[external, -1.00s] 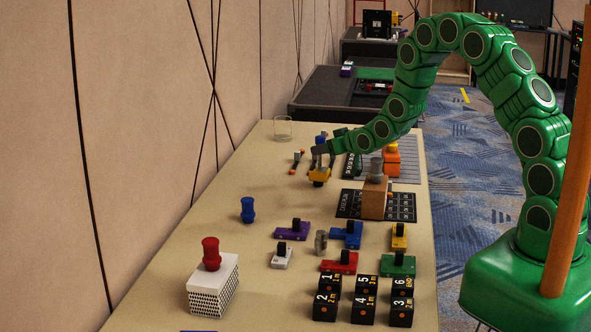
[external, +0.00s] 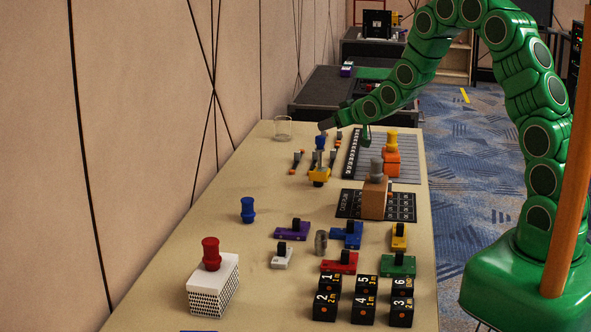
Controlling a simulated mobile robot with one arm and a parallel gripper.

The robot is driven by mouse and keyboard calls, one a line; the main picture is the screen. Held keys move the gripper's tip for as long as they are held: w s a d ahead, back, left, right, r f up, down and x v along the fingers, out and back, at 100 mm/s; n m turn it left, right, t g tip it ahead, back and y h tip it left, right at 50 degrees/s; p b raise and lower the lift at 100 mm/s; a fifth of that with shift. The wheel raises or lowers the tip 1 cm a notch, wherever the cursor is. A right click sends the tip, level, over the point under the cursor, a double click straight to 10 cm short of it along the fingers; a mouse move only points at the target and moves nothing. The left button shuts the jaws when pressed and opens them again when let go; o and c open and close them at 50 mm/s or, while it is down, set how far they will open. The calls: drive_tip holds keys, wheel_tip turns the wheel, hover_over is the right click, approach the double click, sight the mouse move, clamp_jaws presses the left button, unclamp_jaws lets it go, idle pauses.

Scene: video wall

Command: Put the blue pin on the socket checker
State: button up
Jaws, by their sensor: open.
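A blue spool-shaped pin (external: 247,210) stands upright by itself on the left part of the table. I cannot tell for sure which thing is the socket checker. A black mat (external: 347,205) with white print lies under a brown block with a grey pin on it. My gripper (external: 346,131) is open and empty near the far end of the table, its tips apart. A smaller blue piece (external: 320,142) is just below its left finger; I cannot tell if they touch. A yellow piece (external: 319,175) with a dark top stands nearer.
A white perforated block (external: 213,287) bears a red pin (external: 211,253). Several coloured blocks and black numbered cubes (external: 364,298) crowd the near right. An orange block (external: 392,163) with a yellow pin stands on a striped mat. A clear glass (external: 282,128) stands far left.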

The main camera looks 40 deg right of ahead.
drive_tip(key=s+r+g, duration=0.4)
drive_tip(key=s, duration=1.5)
drive_tip(key=s+d+r+m+g+h, duration=0.1)
drive_tip(key=s+r+g, duration=0.4)
drive_tip(key=s, duration=1.5)
drive_tip(key=s+d+r+g, duration=0.1)
drive_tip(key=s+r+g, duration=0.3)
drive_tip(key=s, duration=1.6)
drive_tip(key=shift+d+r+m+g+h, duration=0.2)
drive_tip(key=shift+r+m+g+h, duration=0.2)
drive_tip(key=shift+g, duration=0.1)
